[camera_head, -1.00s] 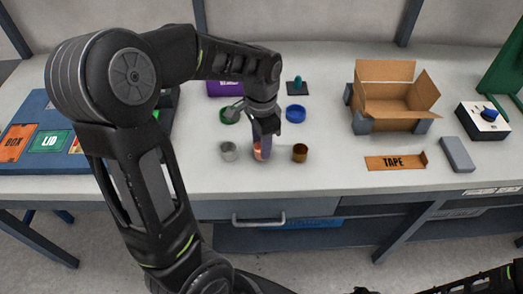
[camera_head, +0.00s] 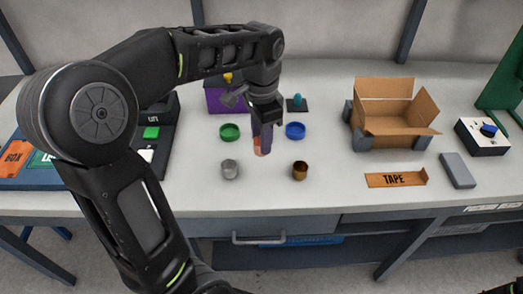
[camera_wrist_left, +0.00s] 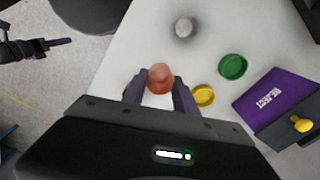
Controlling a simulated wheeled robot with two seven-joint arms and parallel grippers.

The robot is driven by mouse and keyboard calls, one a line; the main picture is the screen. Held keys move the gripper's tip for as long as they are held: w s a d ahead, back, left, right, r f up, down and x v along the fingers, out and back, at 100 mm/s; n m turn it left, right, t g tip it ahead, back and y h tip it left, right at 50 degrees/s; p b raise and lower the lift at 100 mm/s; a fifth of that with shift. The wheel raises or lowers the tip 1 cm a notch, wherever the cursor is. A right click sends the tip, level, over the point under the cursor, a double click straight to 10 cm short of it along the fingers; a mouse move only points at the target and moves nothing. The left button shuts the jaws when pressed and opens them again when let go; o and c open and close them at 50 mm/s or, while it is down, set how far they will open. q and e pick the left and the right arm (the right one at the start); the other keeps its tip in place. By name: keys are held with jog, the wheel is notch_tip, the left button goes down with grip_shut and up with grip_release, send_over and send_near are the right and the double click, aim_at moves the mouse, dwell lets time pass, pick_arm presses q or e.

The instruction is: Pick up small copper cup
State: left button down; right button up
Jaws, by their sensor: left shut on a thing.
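My left gripper (camera_head: 262,143) is shut on the small copper cup (camera_head: 257,146) and holds it above the table, between and behind two other cups. In the left wrist view the copper cup (camera_wrist_left: 160,77) shows reddish between the two fingertips. Part of it is hidden by a finger in the head view. A silver-grey cup (camera_head: 230,169) stands to the left and a brown cup (camera_head: 300,171) to the right. What looks like my right gripper (camera_wrist_left: 60,42) shows at the upper left of the wrist view, its jaws unclear.
A green dish (camera_head: 229,132), a blue dish (camera_head: 295,130) and a yellow dish (camera_wrist_left: 203,97) lie nearby. A purple REJECT box (camera_wrist_left: 270,104) stands behind. An open cardboard box (camera_head: 390,127) and a TAPE piece (camera_head: 395,180) are at right. The front table strip is clear.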

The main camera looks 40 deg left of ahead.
pick_arm(q)
jog(key=shift+r, duration=0.7)
jog(key=shift+a, duration=0.1)
